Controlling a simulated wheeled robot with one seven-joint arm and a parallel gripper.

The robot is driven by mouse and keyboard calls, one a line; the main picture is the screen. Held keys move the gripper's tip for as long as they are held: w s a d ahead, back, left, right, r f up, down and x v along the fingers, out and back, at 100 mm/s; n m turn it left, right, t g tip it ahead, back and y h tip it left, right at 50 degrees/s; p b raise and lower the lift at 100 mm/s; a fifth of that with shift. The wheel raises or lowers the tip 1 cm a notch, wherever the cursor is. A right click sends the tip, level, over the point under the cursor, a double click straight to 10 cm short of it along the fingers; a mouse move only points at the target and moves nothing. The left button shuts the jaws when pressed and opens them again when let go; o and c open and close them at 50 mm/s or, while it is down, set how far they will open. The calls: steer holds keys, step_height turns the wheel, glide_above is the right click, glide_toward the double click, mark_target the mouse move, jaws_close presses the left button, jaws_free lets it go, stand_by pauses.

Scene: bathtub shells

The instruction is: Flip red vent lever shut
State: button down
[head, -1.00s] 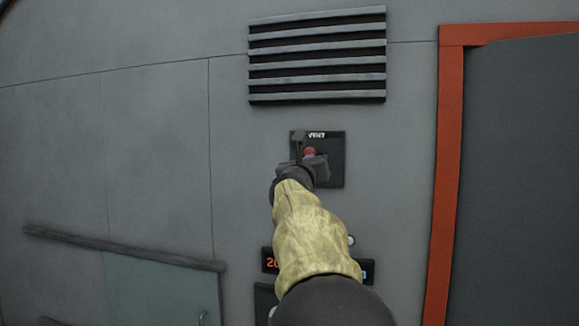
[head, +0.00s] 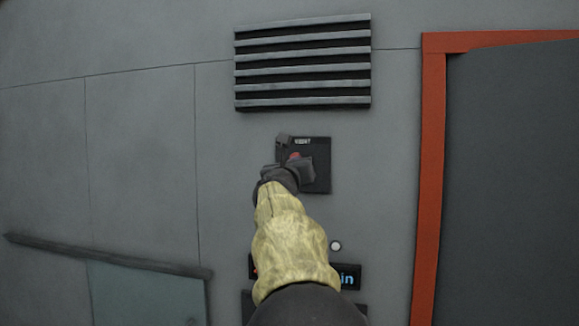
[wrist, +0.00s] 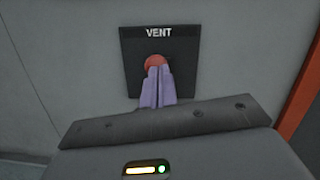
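The red vent lever's round red end (wrist: 155,61) shows in the wrist view, in front of a black plate (wrist: 187,77) marked VENT on the wall. The rest of the lever is hidden behind the fingers.
A slatted grille (head: 303,62) is above the plate. A red-orange door frame (head: 430,180) stands to the right. Below are a round white button (head: 335,246) and a lit display (head: 347,278), partly behind my arm. A dark rail (head: 105,257) runs at lower left.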

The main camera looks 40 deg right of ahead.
steer(key=r+b+v, duration=0.2)
steer(key=b+v, duration=0.1)
steer(key=v, duration=0.8)
steer(key=shift+s+a+r, duration=0.15)
steer(key=shift+s+r, duration=0.35)
steer(key=shift+r, duration=0.1)
